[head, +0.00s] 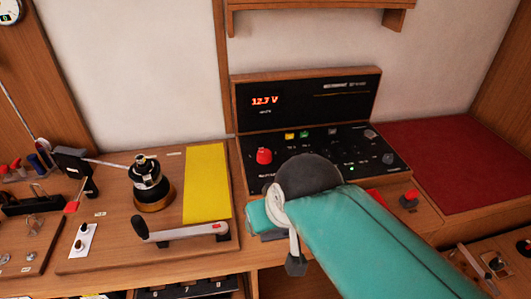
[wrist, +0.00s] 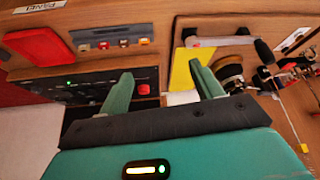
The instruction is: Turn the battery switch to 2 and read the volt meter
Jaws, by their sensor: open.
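The volt meter (head: 264,101) is a lit red display on the black upright panel in the head view and reads 12.7 V. A red knob (head: 264,156) stands at the left of the black sloping panel below it; it may be the battery switch, but its markings are too small to read. The same knob seems to show in the wrist view (wrist: 144,88), just right of the left finger. My gripper (wrist: 163,82) is open and empty in the wrist view.
A black-and-brass winch (head: 150,185), a yellow sheet (head: 206,183) and a crank handle (head: 180,232) lie on the board left of the panel. Another red knob (head: 409,197) stands right of it. A bare red pad (head: 440,160) covers the right side.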

